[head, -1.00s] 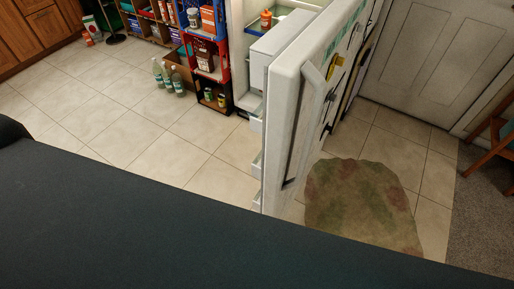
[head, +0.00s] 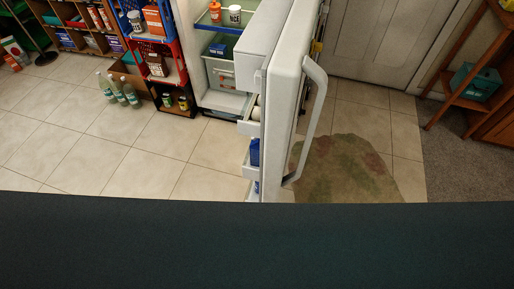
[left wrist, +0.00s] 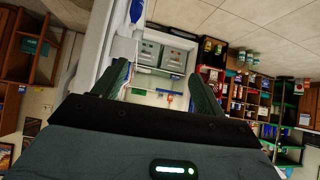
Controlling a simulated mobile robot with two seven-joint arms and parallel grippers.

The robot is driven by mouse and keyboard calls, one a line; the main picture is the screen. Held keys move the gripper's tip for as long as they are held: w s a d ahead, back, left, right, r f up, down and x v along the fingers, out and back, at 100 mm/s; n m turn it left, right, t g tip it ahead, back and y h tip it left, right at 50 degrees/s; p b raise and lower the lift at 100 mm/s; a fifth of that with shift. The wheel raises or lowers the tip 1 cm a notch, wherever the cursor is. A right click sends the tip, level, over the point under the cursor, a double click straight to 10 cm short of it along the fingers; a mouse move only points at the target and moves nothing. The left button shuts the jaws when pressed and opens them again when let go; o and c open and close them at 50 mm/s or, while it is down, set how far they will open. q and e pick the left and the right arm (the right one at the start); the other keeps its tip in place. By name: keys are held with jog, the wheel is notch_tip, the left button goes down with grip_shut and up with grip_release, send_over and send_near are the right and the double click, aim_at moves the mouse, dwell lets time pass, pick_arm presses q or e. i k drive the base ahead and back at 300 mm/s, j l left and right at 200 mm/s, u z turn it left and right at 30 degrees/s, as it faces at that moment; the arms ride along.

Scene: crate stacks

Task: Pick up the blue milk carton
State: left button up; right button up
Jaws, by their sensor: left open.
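A blue carton (head: 254,152) stands in a shelf on the inner side of the open fridge door (head: 289,90); most of it is hidden by the shelf and the door edge. More blue shows below it in a lower shelf. In the left wrist view, a blue item (left wrist: 137,11) shows at the top, against the white door; I cannot tell if it is the same carton. My left gripper (left wrist: 160,80) is open, with nothing between its fingers, facing the fridge interior. No gripper shows in the head view.
The fridge holds a clear drawer (head: 219,74) and a blue-edged shelf with bottles. Crate stacks (head: 160,62) stand left of it, with green bottles (head: 118,91) on the floor. A rug (head: 345,172) lies right of the door. The tiled floor in front is clear.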

aim_at(255, 147)
jog(key=j+z, duration=0.35)
jog(key=i+j+z, duration=0.1)
jog(key=j+z, duration=0.6)
jog(key=l, duration=0.1)
